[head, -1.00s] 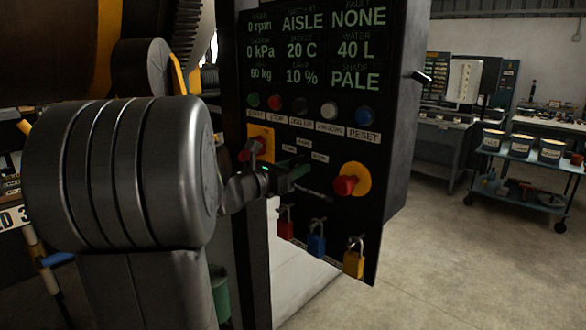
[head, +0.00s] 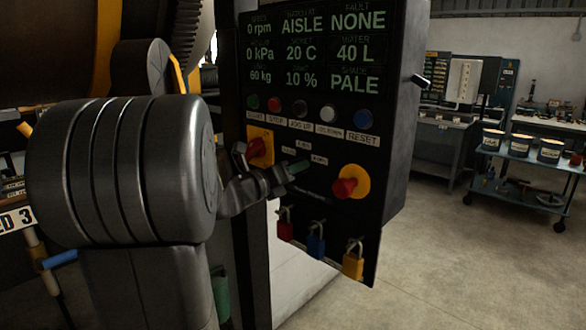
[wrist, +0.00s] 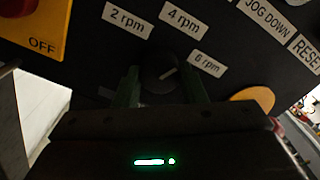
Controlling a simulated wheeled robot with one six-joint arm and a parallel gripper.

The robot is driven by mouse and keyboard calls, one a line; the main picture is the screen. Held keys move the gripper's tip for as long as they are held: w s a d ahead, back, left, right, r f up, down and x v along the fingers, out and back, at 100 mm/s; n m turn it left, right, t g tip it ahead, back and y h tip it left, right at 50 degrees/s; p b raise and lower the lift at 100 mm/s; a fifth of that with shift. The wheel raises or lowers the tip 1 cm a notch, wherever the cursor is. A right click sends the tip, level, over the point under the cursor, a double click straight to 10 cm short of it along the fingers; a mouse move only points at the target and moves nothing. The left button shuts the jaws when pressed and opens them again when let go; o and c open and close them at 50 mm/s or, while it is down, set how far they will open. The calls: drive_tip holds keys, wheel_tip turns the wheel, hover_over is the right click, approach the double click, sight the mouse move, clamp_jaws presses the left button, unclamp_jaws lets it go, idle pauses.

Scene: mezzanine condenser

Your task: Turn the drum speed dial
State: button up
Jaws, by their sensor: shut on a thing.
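The drum speed dial (wrist: 161,74) is a dark round knob on the black panel, seen in the wrist view between my two fingers. Its white pointer mark slants up to the right, toward the 6 rpm label (wrist: 206,64). The 2 rpm (wrist: 127,18) and 4 rpm (wrist: 183,23) labels lie above it. My gripper (wrist: 162,86) is shut on the dial, one finger on each side. In the head view my gripper (head: 294,171) reaches the panel below the button row and hides the dial.
A red switch on a yellow plate (head: 260,146) is left of my gripper, and a red knob on a yellow disc (head: 350,182) is right. Several buttons sit above. Red, blue and yellow padlocks (head: 316,246) hang below. The display (head: 318,45) reads 0 rpm.

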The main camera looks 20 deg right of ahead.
drive_tip(key=shift+r+n+p, duration=0.1)
drive_tip(key=shift+n+p, duration=4.55)
drive_tip(key=shift+n, duration=3.95)
drive_tip(key=o, duration=1)
drive_tip(key=shift+a, duration=0.1)
drive_tip(key=b+v, duration=0.3)
drive_tip(key=v, duration=1)
drive_tip(key=shift+s+a, duration=0.25)
drive_tip(key=shift+a, duration=0.05)
drive_tip(key=shift+d, duration=0.1)
